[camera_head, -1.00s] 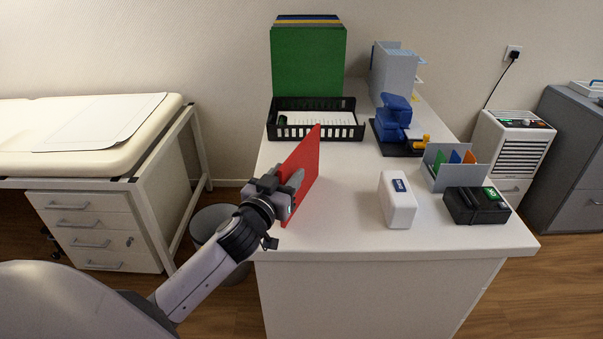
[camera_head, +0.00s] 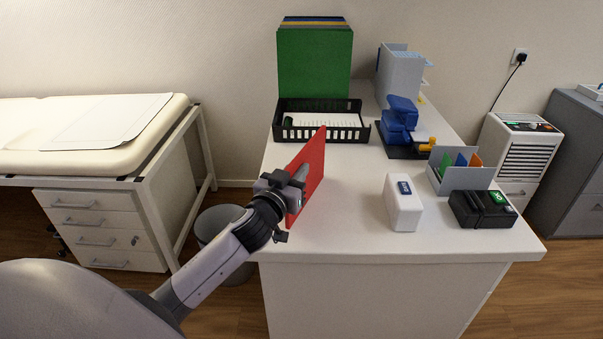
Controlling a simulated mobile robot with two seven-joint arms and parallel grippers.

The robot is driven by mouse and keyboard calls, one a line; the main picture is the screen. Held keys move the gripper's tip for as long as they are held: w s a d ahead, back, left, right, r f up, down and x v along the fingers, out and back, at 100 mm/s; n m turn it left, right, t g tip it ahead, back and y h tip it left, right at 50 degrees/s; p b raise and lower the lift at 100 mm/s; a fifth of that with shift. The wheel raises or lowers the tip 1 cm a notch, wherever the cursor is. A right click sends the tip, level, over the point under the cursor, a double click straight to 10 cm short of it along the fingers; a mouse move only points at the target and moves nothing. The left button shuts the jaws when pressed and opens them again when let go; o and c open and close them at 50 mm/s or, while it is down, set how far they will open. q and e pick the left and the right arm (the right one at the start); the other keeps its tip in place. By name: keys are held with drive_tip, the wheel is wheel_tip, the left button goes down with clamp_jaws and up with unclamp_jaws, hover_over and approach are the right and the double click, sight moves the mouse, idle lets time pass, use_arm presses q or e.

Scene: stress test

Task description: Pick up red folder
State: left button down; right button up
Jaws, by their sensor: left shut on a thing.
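The red folder (camera_head: 313,174) stands upright near the left edge of the white desk (camera_head: 350,222). My left gripper (camera_head: 296,183) is at the near left side of the folder and is shut on it. The gripper hides part of the folder's near end. I cannot tell whether the folder's bottom edge touches the desk top. My right gripper is not in view.
A black tray (camera_head: 318,134) and upright folders, green in front (camera_head: 314,64), stand behind. A white box (camera_head: 403,203), a black device (camera_head: 483,209), a grey card holder (camera_head: 460,177) and a blue device (camera_head: 399,117) stand right. A bin (camera_head: 221,222) is left of the desk.

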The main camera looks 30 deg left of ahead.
use_arm(q)
drive_tip(key=shift+r, duration=0.65)
wheel_tip(320, 180, up, 19)
drive_tip(key=p, duration=0.4)
drive_tip(key=shift+f, duration=0.1)
